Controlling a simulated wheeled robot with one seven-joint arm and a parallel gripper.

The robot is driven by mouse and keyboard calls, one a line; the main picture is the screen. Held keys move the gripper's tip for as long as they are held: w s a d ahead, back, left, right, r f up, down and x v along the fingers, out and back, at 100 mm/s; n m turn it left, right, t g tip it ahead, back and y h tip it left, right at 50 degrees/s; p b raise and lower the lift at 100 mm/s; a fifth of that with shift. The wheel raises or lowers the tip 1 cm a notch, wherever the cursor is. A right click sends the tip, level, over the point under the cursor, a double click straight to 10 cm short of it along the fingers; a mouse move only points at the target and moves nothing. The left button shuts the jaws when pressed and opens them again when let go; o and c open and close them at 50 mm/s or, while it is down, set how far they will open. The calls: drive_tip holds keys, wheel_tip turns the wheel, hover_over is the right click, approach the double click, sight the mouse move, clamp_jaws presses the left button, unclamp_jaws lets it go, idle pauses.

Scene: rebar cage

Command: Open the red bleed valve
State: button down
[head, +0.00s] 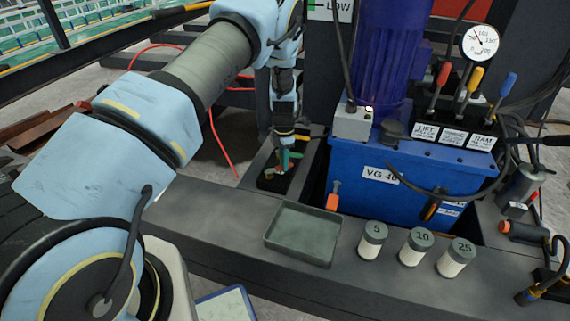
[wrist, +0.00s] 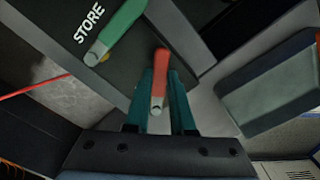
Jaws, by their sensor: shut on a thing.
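The red bleed valve shows in the wrist view as a red lever (wrist: 160,67) with a pale metal end. It lies between the two teal fingers of my gripper (wrist: 160,92), which is shut on it. In the head view my gripper (head: 286,160) points down at a small black plate (head: 272,184) left of the blue tank; the red lever is hard to make out there. A green lever (wrist: 120,25) lies just up and left of the red one in the wrist view, beside the word STORE.
A grey tray (head: 302,234) stands on the dark beam, with several lidded jars to its right, one marked 5 (head: 372,238). The blue tank (head: 400,175) carries coloured levers and a gauge (head: 480,41). An orange-handled part (head: 333,199) stands before the tank.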

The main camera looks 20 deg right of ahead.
drive_tip(key=w+n, duration=0.1)
drive_tip(key=n, duration=0.1)
drive_tip(key=shift+w+n, duration=0.2)
drive_tip(key=shift+n, duration=0.2)
drive_tip(key=n, duration=0.1)
drive_tip(key=w+n, duration=0.1)
drive_tip(key=shift+w+a+n, duration=0.1)
drive_tip(key=shift+a+n, duration=0.15)
drive_tip(key=shift+n, duration=0.15)
drive_tip(key=shift+w+a+n, duration=0.3)
drive_tip(key=shift+w+n, duration=0.1)
drive_tip(key=shift+n, duration=0.6)
drive_tip(key=shift+w+a+n, duration=0.3)
drive_tip(key=shift+w+n, duration=0.05)
drive_tip(key=shift+n, duration=0.65)
drive_tip(key=c, duration=0.8)
unclamp_jaws()
drive_tip(key=shift+o, duration=0.2)
wheel_tip(320, 180, up, 11)
drive_tip(key=p, duration=0.1)
